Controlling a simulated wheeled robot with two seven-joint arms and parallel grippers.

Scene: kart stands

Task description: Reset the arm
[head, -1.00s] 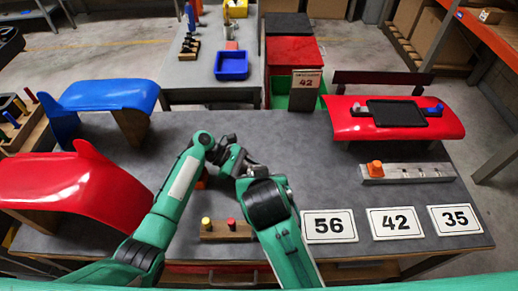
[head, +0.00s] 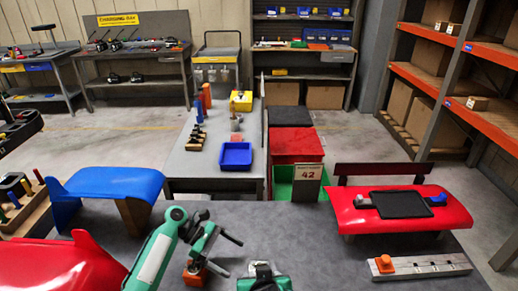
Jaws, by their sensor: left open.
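My left arm comes in from the lower left, and its left gripper (head: 226,254) is above the grey table (head: 300,222). Its two dark fingers are spread apart with nothing between them. An orange block (head: 195,276) shows just below the gripper; I cannot tell whether they touch. My right arm (head: 264,277) shows only as a green and dark part at the bottom edge. Its gripper is not seen.
A red curved panel (head: 60,265) and a blue one (head: 110,183) stand at the left. A red panel with a black tablet (head: 400,204) is at the right, behind a grey rail (head: 420,265) with an orange knob. The table's middle is clear.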

